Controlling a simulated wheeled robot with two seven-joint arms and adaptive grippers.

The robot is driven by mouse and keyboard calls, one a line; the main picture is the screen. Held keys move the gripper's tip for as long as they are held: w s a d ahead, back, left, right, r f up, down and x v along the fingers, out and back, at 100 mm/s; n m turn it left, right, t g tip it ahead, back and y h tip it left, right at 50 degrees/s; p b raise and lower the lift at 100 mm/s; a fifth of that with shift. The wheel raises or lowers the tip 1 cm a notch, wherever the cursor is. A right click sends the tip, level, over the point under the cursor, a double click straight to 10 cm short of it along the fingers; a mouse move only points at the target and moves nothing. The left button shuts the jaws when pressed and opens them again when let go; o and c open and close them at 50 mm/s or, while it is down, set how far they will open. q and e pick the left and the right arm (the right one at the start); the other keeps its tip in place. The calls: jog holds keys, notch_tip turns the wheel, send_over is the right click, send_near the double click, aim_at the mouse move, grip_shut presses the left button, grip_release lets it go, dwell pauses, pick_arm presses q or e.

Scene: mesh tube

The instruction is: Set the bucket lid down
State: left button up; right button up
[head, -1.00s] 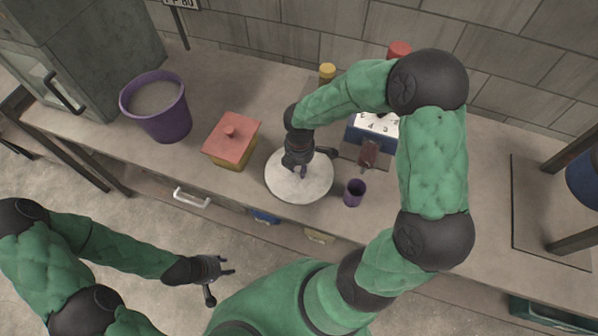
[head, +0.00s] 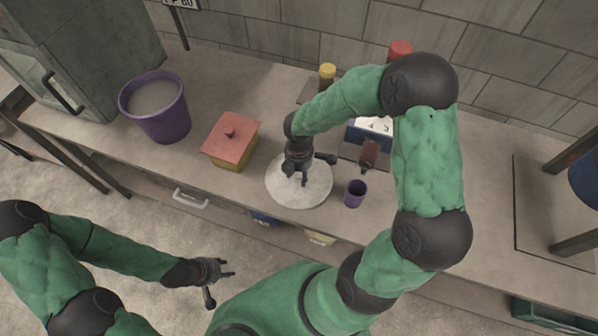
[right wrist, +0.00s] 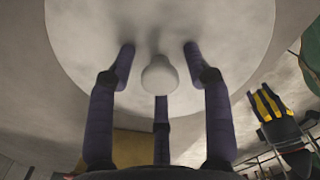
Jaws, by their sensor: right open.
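The bucket lid is a round, pale disc (head: 315,193) lying near the front edge of the counter. Its small white knob (right wrist: 159,76) shows in the right wrist view. My right gripper (head: 297,178) is over the lid. In the right wrist view its fingers (right wrist: 158,75) are spread around the knob with gaps on both sides, so it is open. The purple bucket (head: 165,124) stands upright and uncovered at the left of the counter, with pale contents showing inside. My left gripper (head: 220,275) is empty and open, in front of the counter and away from the lid.
A box with a red lid (head: 230,140) stands left of the disc. A small purple cup (head: 355,194) stands close to its right. Behind are a blue scale (head: 371,131) and a yellow-capped container (head: 327,75). Counter between bucket and box is clear.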

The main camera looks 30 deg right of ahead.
notch_tip(320, 180, up, 12)
jog(key=p, duration=0.3)
jog(key=shift+r+p, duration=0.2)
jog(key=shift+p, duration=0.1)
jog(key=shift+c, duration=0.2)
dwell(1.2)
